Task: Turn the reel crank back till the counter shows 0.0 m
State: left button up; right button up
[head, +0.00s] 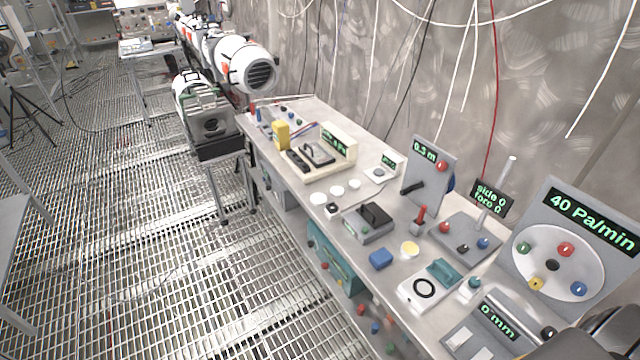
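The reel unit is an upright grey panel (428,172) on the bench, right of the middle in the head view. Its green counter (425,149) reads 0.3 m. A red knob (442,167) sits on the panel's front at the right. A black bar-like handle (413,187) sticks out lower on the front; I cannot tell which of the two belongs to the crank. A blue round part (451,184), perhaps the reel, shows partly behind the panel. Neither gripper's fingers are visible. Dark and grey parts at the bottom right corner seem to be mine.
Close to the panel stand a red lever (420,216), a "side 0 / toro 0" display (490,196) with a pale upright rod, and a black-topped grey box (369,222). A 40 Pa/min dial panel (570,245) stands right. Cables hang behind.

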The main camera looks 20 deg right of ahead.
aim_at(407, 190)
jog(key=u, duration=0.65)
jog(key=i, duration=3.25)
jog(key=z, duration=4.35)
